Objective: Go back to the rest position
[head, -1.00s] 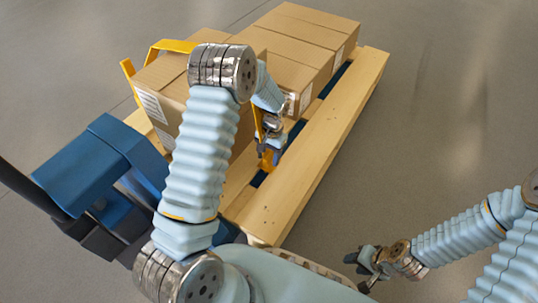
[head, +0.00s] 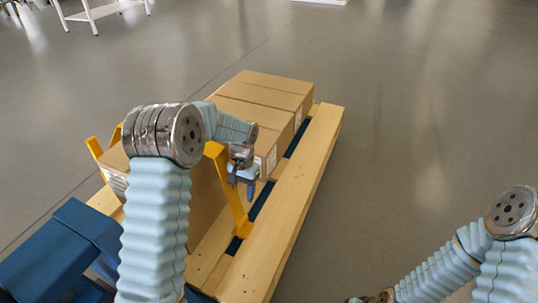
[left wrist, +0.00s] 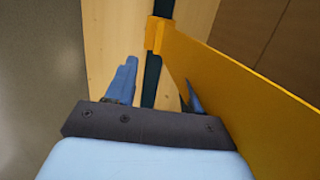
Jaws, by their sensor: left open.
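My left gripper (head: 246,183) is open beside the yellow bracket (head: 228,190), which stands against the side of the cardboard boxes. In the left wrist view the two blue fingers (left wrist: 160,92) are spread apart with nothing seen held between them. The yellow bracket (left wrist: 245,95) fills the right of that view, close to the right finger; I cannot tell whether they touch. My left arm rises in front of the nearest box and hides part of it. My right arm is at the lower right of the head view. Its gripper is almost wholly cut off by the bottom edge.
Cardboard boxes (head: 265,93) sit on a wooden pallet (head: 283,205). A blue machine part (head: 62,252) stands at the lower left, by the pallet. A white table (head: 100,11) is far at the upper left. The grey floor (head: 420,110) right of the pallet is clear.

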